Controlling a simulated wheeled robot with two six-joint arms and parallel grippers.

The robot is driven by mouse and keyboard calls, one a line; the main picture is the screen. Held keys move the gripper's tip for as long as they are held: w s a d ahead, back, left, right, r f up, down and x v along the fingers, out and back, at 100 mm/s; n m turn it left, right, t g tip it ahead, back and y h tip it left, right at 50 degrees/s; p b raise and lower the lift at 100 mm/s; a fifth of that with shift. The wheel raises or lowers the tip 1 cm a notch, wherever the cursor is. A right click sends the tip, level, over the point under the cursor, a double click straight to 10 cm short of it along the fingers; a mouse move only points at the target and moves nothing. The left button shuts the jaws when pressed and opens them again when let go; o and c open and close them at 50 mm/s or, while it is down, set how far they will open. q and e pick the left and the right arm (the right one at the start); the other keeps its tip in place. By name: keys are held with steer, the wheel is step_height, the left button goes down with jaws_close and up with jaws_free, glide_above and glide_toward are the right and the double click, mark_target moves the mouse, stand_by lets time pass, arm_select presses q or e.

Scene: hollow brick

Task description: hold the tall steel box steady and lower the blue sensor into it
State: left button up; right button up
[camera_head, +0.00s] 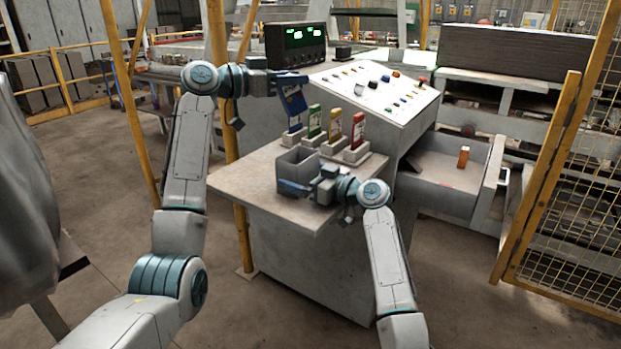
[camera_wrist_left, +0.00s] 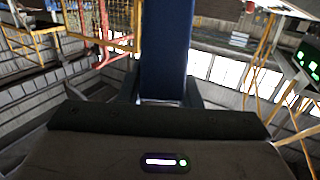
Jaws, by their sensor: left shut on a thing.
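The blue sensor (camera_head: 293,108) is upright and slightly tilted, its upper part in my left gripper (camera_head: 291,78). In the left wrist view the blue sensor (camera_wrist_left: 166,45) stands between the two fingers (camera_wrist_left: 162,92). Its lower end is just above or in a small grey block; I cannot tell which. The tall steel box (camera_head: 293,160) stands open-topped on the worktop, in front of that block. My right gripper (camera_head: 298,188) is low at the box's front side; whether its fingers are closed on the wall is unclear.
Green (camera_head: 314,121), yellow (camera_head: 335,125) and red (camera_head: 357,130) sensors stand in grey blocks right of the blue one. A sloped button panel (camera_head: 380,90) and a display (camera_head: 295,42) rise behind. The worktop's left part (camera_head: 245,175) is bare.

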mark_target(302, 104)
steer(key=c, duration=0.9)
arm_select(q)
steer(key=f+y, duration=0.1)
steer(key=d+f+y, duration=0.1)
steer(key=f, duration=0.1)
steer(key=w+d+f+y, duration=0.1)
steer(key=f, duration=0.1)
steer(key=shift+d+f+n+g+y, duration=0.1)
steer(key=shift+d+n+g+y, duration=0.1)
steer(key=shift+n+g+y, duration=0.15)
arm_select(e)
steer(key=shift+c, duration=0.2)
arm_select(q)
steer(key=shift+w+f, duration=0.1)
steer(key=shift+f, duration=2)
